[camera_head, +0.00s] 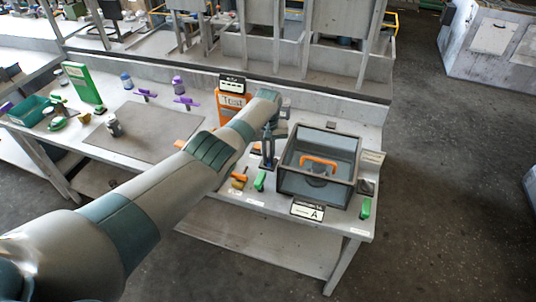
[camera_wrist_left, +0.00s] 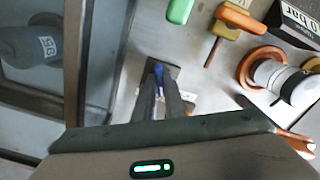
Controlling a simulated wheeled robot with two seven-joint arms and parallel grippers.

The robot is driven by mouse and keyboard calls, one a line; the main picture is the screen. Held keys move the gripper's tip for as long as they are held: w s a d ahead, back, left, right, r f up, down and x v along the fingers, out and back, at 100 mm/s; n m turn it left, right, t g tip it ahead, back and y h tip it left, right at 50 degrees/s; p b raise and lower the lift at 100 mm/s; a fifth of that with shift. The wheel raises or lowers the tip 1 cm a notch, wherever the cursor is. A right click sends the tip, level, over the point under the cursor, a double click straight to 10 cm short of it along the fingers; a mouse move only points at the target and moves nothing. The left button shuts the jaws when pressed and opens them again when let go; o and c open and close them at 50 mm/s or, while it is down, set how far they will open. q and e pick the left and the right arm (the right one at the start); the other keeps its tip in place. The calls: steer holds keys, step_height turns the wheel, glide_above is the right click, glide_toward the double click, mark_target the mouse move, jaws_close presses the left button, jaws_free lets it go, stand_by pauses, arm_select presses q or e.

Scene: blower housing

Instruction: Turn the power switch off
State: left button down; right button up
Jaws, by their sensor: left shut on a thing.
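My left arm crosses the head view from the lower left, and its gripper (camera_head: 268,148) points down beside the glass-sided box. In the left wrist view the two dark fingers (camera_wrist_left: 160,84) are closed around a small blue piece (camera_wrist_left: 159,71). It stands on a dark square base plate on the bench and looks like the power switch's lever. The fingers hide most of it, so I cannot tell which way it is set. My right gripper is not in view.
The glass-sided box (camera_head: 343,187) with an orange handle (camera_head: 319,161) stands close on the right. An orange sign stand (camera_head: 233,101) is behind. A grey mat (camera_head: 140,128) covers the bench's left part.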

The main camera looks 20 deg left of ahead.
mark_target(268, 158)
arm_select(q)
steer(key=shift+r+n, duration=0.1)
steer(key=shift+n, duration=0.3)
steer(key=shift+w, duration=0.1)
steer(key=c, duration=1.8)
jaws_free()
steer(key=shift+r+p, duration=0.3)
steer(key=shift+r, duration=0.45)
step_height(268, 158, up, 16)
steer(key=shift+f+b, duration=0.1)
steer(key=shift+b, duration=1.05)
